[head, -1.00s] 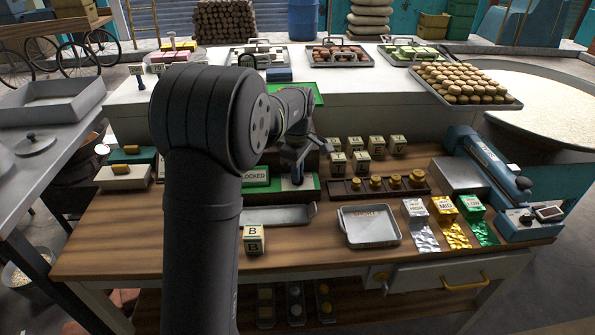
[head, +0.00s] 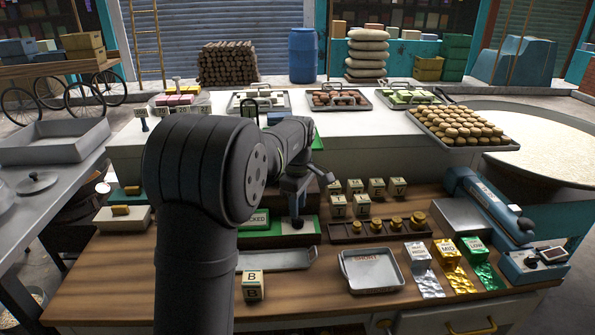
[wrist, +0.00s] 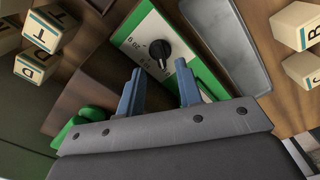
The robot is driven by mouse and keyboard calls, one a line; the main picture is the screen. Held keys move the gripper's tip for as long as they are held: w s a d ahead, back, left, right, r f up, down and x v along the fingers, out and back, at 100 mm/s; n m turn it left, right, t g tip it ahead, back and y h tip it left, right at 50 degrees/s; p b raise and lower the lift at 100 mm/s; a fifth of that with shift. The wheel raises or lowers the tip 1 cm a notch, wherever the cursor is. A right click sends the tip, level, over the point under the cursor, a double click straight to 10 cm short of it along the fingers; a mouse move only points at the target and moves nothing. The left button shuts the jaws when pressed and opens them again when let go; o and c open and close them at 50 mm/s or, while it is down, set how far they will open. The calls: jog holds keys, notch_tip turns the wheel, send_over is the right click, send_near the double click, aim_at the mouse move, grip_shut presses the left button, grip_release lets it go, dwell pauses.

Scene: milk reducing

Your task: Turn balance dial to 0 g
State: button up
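The balance dial (wrist: 159,48) is a round black knob on a white panel with a green border (wrist: 183,68) in the wrist view. A pale mark shows at the knob's lower edge, towards my fingers. In the head view my gripper (head: 294,190) is over the green-and-white balance base (head: 282,228); the dial is hard to make out there.
A green "LOCKED" sign, partly covered by my arm, is left of the panel. A weight rack (head: 345,231) and lettered blocks (head: 376,187) stand to the right. A metal tray (head: 372,271) and a B block (head: 252,286) are in front.

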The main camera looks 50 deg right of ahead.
aim_at(298, 222)
notch_tip(298, 222, up, 14)
jog(key=shift+f, duration=0.15)
jog(key=shift+f, duration=0.1)
dwell(0.6)
notch_tip(298, 222, down, 17)
jog(key=shift+f, duration=0.2)
dwell(0.4)
